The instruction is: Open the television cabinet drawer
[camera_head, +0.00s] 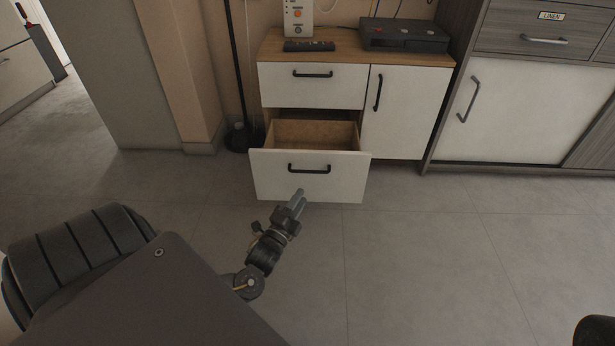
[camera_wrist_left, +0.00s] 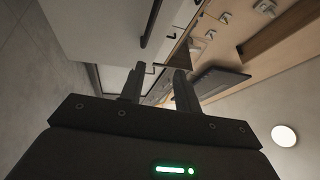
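The television cabinet (camera_head: 410,112) is white with a wooden top. Its lower drawer (camera_head: 268,176) is pulled out, showing an empty-looking wooden inside (camera_head: 312,134). Its black bar handle (camera_head: 309,169) is on the front panel. The upper drawer (camera_head: 280,88) is shut. My left gripper (camera_head: 299,195) is in front of the lower drawer, just below its handle in the head view; I cannot tell whether it touches the panel. In the left wrist view the left gripper's fingers (camera_wrist_left: 157,80) are apart with nothing between them, and a dark handle (camera_wrist_left: 150,24) lies beyond. My right gripper is not visible.
A remote (camera_head: 309,46), a black box (camera_head: 404,35) and a white device (camera_head: 299,17) are on the cabinet top. A dark pole (camera_head: 234,65) stands at its left. A grey cabinet (camera_head: 520,95) stands at the right. The tiled floor (camera_head: 430,260) in front is clear.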

